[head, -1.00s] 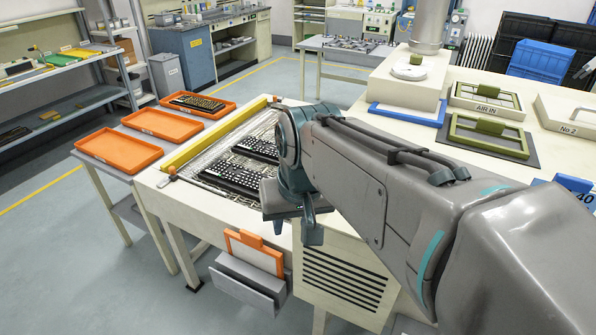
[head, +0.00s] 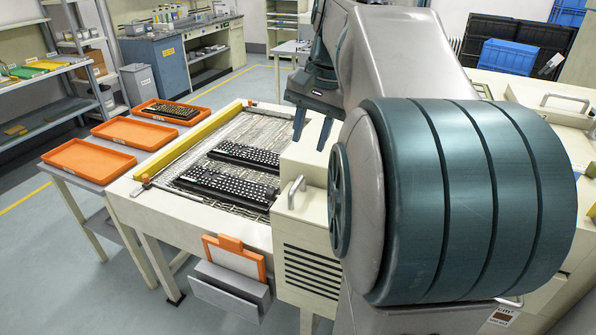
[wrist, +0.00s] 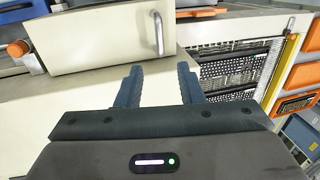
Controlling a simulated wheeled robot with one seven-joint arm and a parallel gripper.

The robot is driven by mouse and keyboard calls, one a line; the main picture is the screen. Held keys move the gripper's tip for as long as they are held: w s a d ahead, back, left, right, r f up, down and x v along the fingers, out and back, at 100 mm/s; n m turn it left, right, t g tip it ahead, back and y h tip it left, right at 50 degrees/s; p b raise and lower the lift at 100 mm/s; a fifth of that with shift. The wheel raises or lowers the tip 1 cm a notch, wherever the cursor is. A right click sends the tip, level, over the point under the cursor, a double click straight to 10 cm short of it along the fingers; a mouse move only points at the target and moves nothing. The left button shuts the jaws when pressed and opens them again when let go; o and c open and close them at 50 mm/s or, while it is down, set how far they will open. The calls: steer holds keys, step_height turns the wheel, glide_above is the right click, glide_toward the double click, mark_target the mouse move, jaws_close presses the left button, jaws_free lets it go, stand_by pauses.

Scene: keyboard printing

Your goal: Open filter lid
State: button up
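A cream box-like cover (head: 308,165) with an upright metal handle (head: 296,190) stands at the right end of the mesh conveyor. What appears to be the same cover (wrist: 95,38) and handle (wrist: 158,33) show in the wrist view, beyond my fingertips. A second cream panel with a metal handle (head: 565,99) is at the far right. No filter label is readable, so I cannot tell which is the filter lid. My gripper (head: 311,135) is above the conveyor end, fingers pointing down. In the wrist view its fingers (wrist: 160,85) are apart and empty, not touching the handle.
Black keyboards (head: 225,187) lie on the mesh conveyor (head: 235,130), edged by a yellow bar (head: 190,142). Orange trays (head: 88,159) stand at left. An orange-framed panel (head: 234,256) hangs in front. My arm hides much of the right-hand worktop.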

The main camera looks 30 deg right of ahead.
mark_target(299, 180)
steer(key=f, duration=0.3)
steer(key=w+f, duration=0.1)
steer(key=f, duration=0.2)
steer(key=a+f, duration=0.1)
steer(key=f, duration=0.2)
steer(key=shift+w+f, duration=0.25)
steer(key=shift+f, duration=0.05)
steer(key=shift+c, duration=0.3)
jaws_close()
